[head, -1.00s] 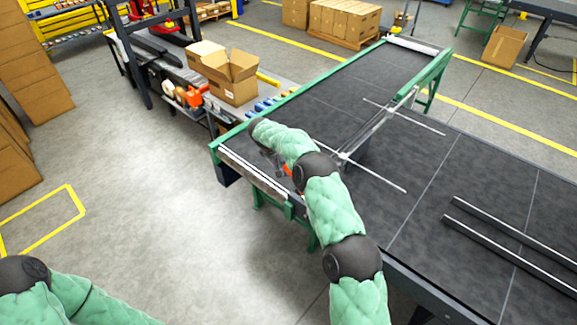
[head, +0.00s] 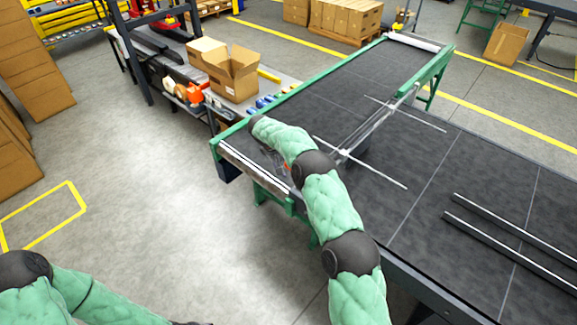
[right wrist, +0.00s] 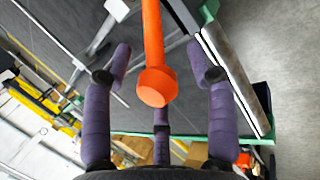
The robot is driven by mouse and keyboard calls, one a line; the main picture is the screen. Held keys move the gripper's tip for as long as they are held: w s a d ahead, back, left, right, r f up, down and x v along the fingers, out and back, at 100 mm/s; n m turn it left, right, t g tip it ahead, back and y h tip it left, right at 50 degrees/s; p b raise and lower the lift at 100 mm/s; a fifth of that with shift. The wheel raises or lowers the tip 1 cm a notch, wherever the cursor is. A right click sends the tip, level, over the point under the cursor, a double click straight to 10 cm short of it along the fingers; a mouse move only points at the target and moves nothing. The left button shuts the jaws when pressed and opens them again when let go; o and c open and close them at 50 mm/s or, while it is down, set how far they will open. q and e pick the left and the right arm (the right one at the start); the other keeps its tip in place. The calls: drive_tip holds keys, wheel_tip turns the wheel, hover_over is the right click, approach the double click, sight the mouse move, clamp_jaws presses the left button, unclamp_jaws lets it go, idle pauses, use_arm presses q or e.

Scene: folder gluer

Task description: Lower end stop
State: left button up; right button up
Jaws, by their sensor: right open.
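A slim metal bar with thin cross rods, which looks like the end stop (head: 345,155), spans the dark belt in the head view. An orange handle with a round end (right wrist: 154,85) shows large in the right wrist view. My right gripper (right wrist: 158,62) is open, with its purple fingers spread on either side of the handle and a third finger below it. I see no finger closed on the handle. In the head view my right arm hides most of this gripper and the handle. My left arm shows at bottom left; its gripper is out of view.
The conveyor's green side rail (head: 430,70) and metal end roller (head: 250,168) border the dark belt. Two dark rails (head: 510,245) lie on the belt at right. An open carton (head: 232,75) stands on the machine at upper left.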

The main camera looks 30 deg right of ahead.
drive_tip(key=shift+w+a+r, duration=0.15)
drive_tip(key=shift+a+r, duration=0.05)
drive_tip(key=shift+r, duration=0.4)
drive_tip(key=s+v, duration=0.1)
drive_tip(key=v, duration=0.9)
drive_tip(key=shift+w+a+r, duration=0.2)
drive_tip(key=shift+w+r, duration=0.15)
drive_tip(key=shift+w, duration=0.1)
